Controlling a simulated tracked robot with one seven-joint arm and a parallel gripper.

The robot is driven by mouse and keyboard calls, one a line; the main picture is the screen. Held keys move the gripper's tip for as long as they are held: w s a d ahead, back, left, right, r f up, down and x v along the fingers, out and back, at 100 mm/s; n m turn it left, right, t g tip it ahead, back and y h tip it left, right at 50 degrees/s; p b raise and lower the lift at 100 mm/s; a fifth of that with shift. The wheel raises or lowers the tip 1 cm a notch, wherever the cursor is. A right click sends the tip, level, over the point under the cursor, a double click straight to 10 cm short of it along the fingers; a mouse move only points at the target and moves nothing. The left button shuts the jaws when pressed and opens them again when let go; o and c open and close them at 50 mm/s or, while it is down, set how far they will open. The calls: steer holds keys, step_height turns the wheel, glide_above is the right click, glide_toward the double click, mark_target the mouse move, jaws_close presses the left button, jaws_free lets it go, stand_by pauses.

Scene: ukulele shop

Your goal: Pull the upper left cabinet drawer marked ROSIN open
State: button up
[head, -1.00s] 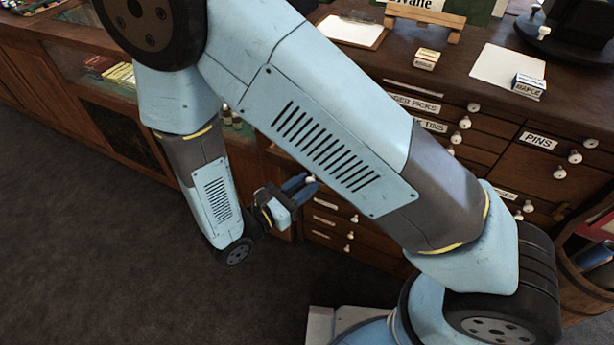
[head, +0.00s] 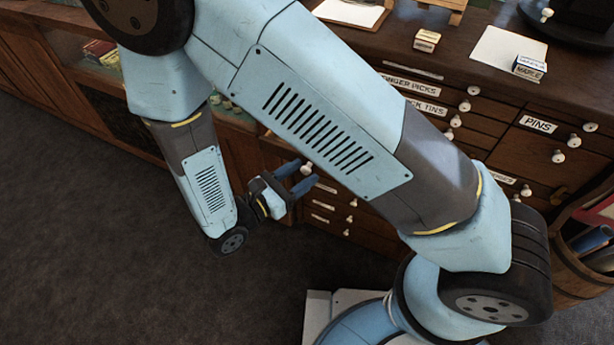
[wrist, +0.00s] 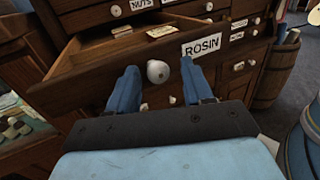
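The drawer marked ROSIN (wrist: 95,88) is pulled out of the cabinet in the wrist view, its inside showing with small boxes in it. Its white label (wrist: 201,45) is right of its round white knob (wrist: 157,71). My gripper (wrist: 160,84) is open, with one blue finger on each side of the knob and gaps between them. In the head view my gripper (head: 301,177) is low in front of the cabinet, with a white knob (head: 307,169) between its fingers. My arm hides most of the drawer there.
The counter top holds small boxes (head: 427,40), a white sheet (head: 508,49) and a clipboard (head: 349,12). Other labelled drawers, such as PINS (head: 538,124), are closed. A barrel (wrist: 277,75) stands right of the cabinet. Dark carpet (head: 100,230) is clear at left.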

steer(key=shift+a, duration=0.1)
steer(key=v, duration=1.3)
steer(key=shift+s+a, duration=0.25)
steer(key=shift+s, duration=0.05)
steer(key=w+d+r+m+g+y, duration=0.2)
steer(key=w+d+r+m+g, duration=1.15)
steer(key=d+r, duration=0.35)
steer(key=s+d+r+m+t+y, duration=0.1)
steer(key=d+r+m+t+y, duration=0.2)
steer(key=d, duration=0.8)
steer(key=s+d+r+m+t+y, duration=0.2)
steer(key=d+r+m+y, duration=0.5)
steer(key=d+r+m, duration=0.4)
steer(key=shift+s+r+t, duration=0.2)
steer(key=shift+r+t, duration=0.25)
steer(key=shift+r, duration=0.4)
